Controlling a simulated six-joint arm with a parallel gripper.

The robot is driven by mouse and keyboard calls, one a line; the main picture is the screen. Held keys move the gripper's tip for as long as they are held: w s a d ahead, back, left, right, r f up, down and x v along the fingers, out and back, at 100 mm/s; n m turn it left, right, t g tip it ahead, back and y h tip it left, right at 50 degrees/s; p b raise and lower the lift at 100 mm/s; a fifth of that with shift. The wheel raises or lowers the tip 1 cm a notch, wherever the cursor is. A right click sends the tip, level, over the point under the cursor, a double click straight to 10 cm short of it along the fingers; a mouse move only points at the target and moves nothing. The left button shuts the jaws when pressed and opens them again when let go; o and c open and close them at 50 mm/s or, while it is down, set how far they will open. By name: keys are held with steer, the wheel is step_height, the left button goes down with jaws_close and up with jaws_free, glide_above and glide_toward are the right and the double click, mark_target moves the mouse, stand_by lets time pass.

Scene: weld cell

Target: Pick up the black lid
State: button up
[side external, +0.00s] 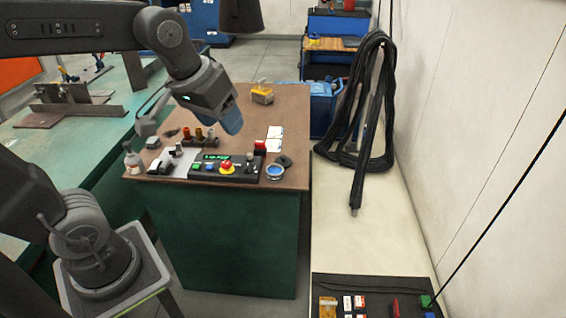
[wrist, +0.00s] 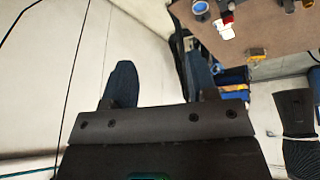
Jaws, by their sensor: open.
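A small, flat, dark piece that looks like the black lid (side external: 284,160) lies on the brown table top near its right edge in the side view. It is just behind a round tin with a blue inside (side external: 275,172). The tin also shows at the top of the wrist view (wrist: 200,7), where I cannot clearly make out the lid. My gripper (side external: 230,122) hangs above the table, to the left of the lid and apart from it. In the wrist view my gripper (wrist: 160,72) has its two fingers spread, with nothing between them.
A black control box (side external: 226,168) with a red-and-yellow button stands left of the tin. White cards (side external: 274,138), a red item (side external: 260,147) and a yellow-grey block (side external: 262,94) are on the table. A bottle (side external: 132,160) stands at the left. Black hoses (side external: 365,110) hang by the wall.

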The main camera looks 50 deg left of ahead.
steer(key=w+a+n+g, duration=0.1)
steer(key=w+a+n, duration=0.2)
steer(key=w, duration=0.4)
steer(key=w+a+n+g, duration=0.1)
steer(key=w+a+n, duration=0.1)
steer(key=w, duration=0.5)
steer(key=n+g, duration=0.3)
steer(key=n, duration=0.7)
glide_above(283, 157)
step_height(283, 157, down, 28)
steer(key=shift+a+r, duration=0.1)
steer(key=shift+w+f, duration=0.1)
steer(key=shift+f, duration=3)
jaws_close()
steer(key=shift+r, duration=0.1)
